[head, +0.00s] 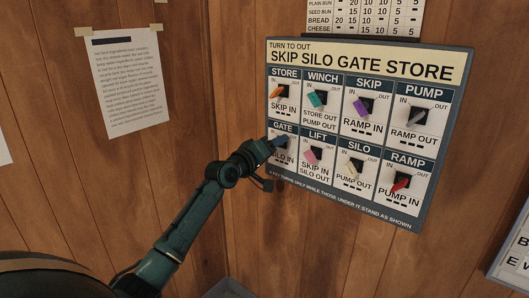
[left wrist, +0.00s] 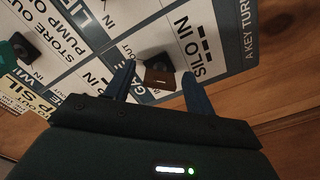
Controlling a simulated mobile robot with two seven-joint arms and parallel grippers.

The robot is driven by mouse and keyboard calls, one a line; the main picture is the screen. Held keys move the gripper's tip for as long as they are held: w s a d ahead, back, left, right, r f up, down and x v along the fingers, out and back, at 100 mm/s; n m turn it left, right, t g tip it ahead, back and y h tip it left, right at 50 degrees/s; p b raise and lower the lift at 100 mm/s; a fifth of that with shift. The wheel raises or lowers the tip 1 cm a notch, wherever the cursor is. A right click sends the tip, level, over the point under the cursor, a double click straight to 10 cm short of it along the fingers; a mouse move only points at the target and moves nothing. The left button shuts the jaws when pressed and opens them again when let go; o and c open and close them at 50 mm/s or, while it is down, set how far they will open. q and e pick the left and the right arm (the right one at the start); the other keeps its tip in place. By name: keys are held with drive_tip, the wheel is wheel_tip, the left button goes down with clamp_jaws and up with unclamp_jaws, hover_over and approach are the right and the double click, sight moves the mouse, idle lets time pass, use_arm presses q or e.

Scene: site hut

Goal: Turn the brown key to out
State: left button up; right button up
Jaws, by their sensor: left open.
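The brown key (left wrist: 159,76) sits in the GATE lock of the key panel (head: 352,51), the lower left square, with "SILO IN" printed under it. In the left wrist view it shows between the two fingers of my left gripper (left wrist: 158,88). The fingers are open, one on each side of it, and I cannot tell whether they touch it. In the head view my left gripper (head: 277,146) covers the brown key, so which mark it points at cannot be told. My right gripper is not in view.
Other keys stand close by: orange STORE (head: 277,91), teal WINCH (head: 316,99), pink LIFT (head: 311,156), purple SKIP (head: 361,107), cream SILO (head: 355,167), grey PUMP (head: 416,117) and red RAMP (head: 401,184). A paper notice (head: 126,82) hangs left of the panel. Bare wood wall lies below.

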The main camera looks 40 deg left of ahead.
use_arm(q)
drive_tip(key=s+a, duration=0.1)
drive_tip(key=s, duration=1.2)
drive_tip(key=shift+w, duration=0.1)
